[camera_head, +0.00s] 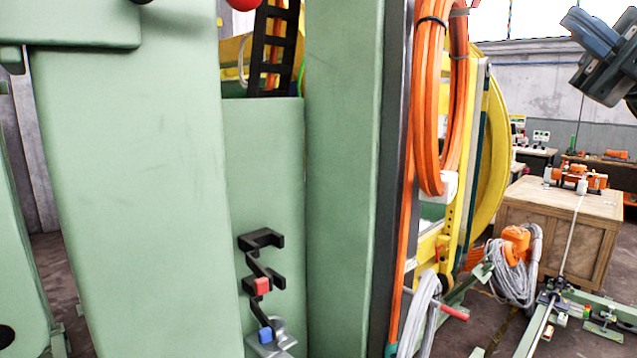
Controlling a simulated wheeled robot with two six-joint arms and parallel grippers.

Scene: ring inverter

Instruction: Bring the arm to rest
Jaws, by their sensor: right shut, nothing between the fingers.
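My right gripper (588,33) shows at the top right corner, dark grey with blue-grey fingers pointing up and left. Its fingers are shut with nothing between them. It is in free air, well apart from the green machine (345,150) that fills the left and middle of the view. Part of my right arm is cut off by the right edge. My left gripper is not in view.
Orange cables (428,120) hang on the machine's right side, before a yellow ring (494,150). Black hooks (262,241) and red and blue blocks sit low on the machine. A wooden crate (556,226) and coiled grey hose (513,278) stand on the right.

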